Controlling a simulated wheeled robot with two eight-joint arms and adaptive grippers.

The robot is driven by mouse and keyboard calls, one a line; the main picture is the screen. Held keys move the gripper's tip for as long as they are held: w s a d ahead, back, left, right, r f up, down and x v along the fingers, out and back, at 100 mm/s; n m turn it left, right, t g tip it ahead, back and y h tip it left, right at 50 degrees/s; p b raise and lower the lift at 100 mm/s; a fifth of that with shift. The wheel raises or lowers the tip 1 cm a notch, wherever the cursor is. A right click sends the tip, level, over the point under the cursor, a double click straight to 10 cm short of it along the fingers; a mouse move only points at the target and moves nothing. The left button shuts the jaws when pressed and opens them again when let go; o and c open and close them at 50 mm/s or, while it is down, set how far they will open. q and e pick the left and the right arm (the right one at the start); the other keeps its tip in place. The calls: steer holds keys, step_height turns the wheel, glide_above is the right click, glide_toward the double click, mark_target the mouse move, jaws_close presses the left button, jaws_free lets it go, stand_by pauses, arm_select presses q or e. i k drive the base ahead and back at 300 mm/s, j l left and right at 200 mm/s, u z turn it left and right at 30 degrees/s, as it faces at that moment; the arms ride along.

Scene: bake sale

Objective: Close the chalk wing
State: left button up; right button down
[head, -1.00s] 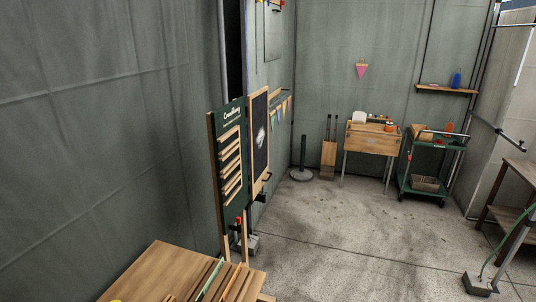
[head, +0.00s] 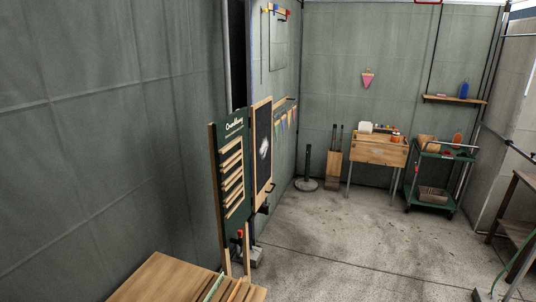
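A dark green board (head: 231,206) with wooden slats and white lettering at its top stands at centre left, near the grey wall. A wood-framed blackboard panel (head: 263,152) with a pale chalk smudge, which looks like the chalk wing, is at the green board's right edge. The panel stands at an angle to the board. A small dark fitting (head: 264,209) shows at the panel's lower right. Neither of my grippers is in the head view.
A wooden table (head: 160,279) with slats on it fills the bottom left. A wooden cabinet (head: 378,152) and a green trolley (head: 432,178) stand at the back. A post on a round base (head: 307,184) stands near the back corner. The concrete floor (head: 350,235) in the middle is clear.

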mark_target(260, 117)
steer(key=i+l, duration=0.45)
steer(key=i, duration=0.2)
steer(key=i+l, duration=0.45)
steer(key=i, duration=0.15)
steer(key=i+l, duration=0.4)
steer(key=i, duration=0.25)
steer(key=i+l+u, duration=0.2)
steer(key=i+l, duration=0.25)
steer(key=i+l+u, duration=0.25)
steer(key=i+l, duration=0.3)
steer(key=i+l+u, duration=0.2)
steer(key=i+l, duration=0.2)
steer(key=l, duration=0.2)
